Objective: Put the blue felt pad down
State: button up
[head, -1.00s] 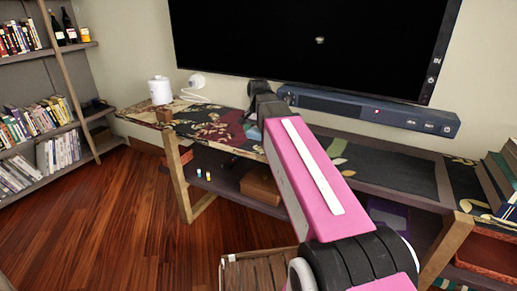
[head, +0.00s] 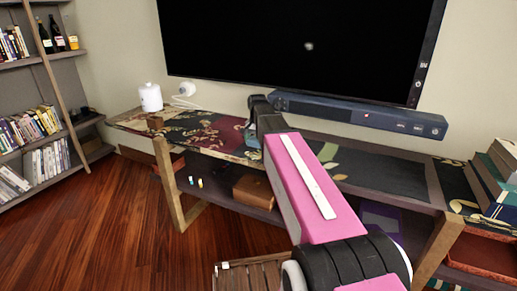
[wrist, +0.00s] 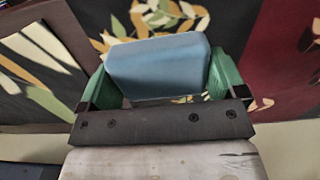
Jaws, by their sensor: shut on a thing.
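The blue felt pad (wrist: 158,65) is a rounded, light blue block in the wrist view. It sits between the two green fingers of my gripper (wrist: 161,76), which is shut on it. Behind the pad is the console's leaf-patterned top (wrist: 277,62); I cannot tell whether the pad touches it. In the head view my pink arm reaches over the long console (head: 215,125), with its end at the patterned left part. The arm mostly hides the gripper there, and the pad cannot be made out clearly.
A white canister (head: 150,97) and a small white device (head: 186,90) stand on the console's left end. A dark soundbar (head: 360,113) is behind my arm, under the wall screen (head: 300,45). Books (head: 492,185) are at the right end. A slatted wooden crate (head: 250,275) is on the floor.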

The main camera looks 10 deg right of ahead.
aim_at(259, 152)
jog(key=shift+w+d+f, duration=0.4)
jog(key=shift+w+f, duration=0.05)
jog(key=shift+w, duration=0.25)
jog(key=shift+f, duration=1.85)
jog(key=shift+f, duration=0.1)
jog(key=o, duration=0.5)
jog(key=shift+o, duration=0.2)
jog(key=r, duration=1)
jog(key=shift+s+a+r, duration=0.1)
jog(key=shift+a+r, duration=0.15)
jog(key=shift+r, duration=0.1)
